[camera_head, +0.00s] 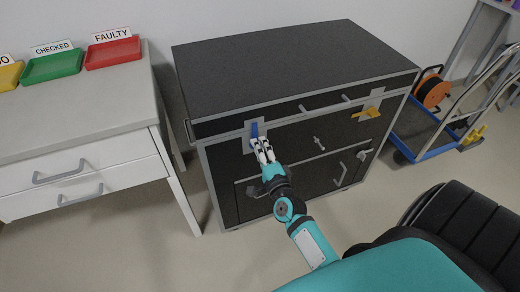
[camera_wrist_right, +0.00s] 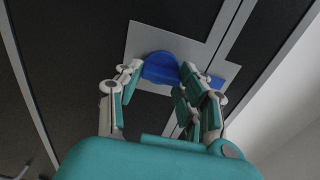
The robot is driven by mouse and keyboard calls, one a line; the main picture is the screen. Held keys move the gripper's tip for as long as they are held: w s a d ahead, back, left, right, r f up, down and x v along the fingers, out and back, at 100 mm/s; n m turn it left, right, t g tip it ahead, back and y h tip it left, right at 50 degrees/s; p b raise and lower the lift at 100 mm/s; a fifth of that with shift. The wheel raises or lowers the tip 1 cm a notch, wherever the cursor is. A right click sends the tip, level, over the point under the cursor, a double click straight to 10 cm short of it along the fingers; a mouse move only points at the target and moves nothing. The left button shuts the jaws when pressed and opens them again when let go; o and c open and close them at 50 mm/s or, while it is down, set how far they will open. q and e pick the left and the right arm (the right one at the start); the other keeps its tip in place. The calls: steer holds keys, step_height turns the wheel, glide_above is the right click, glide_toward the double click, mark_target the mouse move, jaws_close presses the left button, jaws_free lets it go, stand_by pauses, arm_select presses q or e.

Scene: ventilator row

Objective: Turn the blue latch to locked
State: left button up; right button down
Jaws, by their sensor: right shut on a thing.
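The blue latch (camera_head: 255,130) sits on a grey plate at the upper left of the black case's front. In the head view its visible part stands roughly upright above my fingertips. In the right wrist view the latch's blue round body (camera_wrist_right: 160,68) lies between the fingers, and a blue end shows at the right behind a finger. My right gripper (camera_head: 263,152) is shut on the latch; it also shows in the right wrist view (camera_wrist_right: 158,82). The fingers hide part of the latch. My left gripper is not in view.
The black case (camera_head: 290,75) has a yellow latch (camera_head: 367,113) at its right. A white drawer table (camera_head: 75,110) with yellow, green (camera_head: 52,66) and red (camera_head: 113,52) trays stands at the left. A blue cart (camera_head: 430,140) with an orange reel stands at the right.

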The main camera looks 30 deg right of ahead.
steer(key=shift+r, duration=0.1)
stand_by(0.3)
steer(key=c, duration=0.8)
jaws_free()
steer(key=shift+d, duration=0.1)
steer(key=v, duration=1.2)
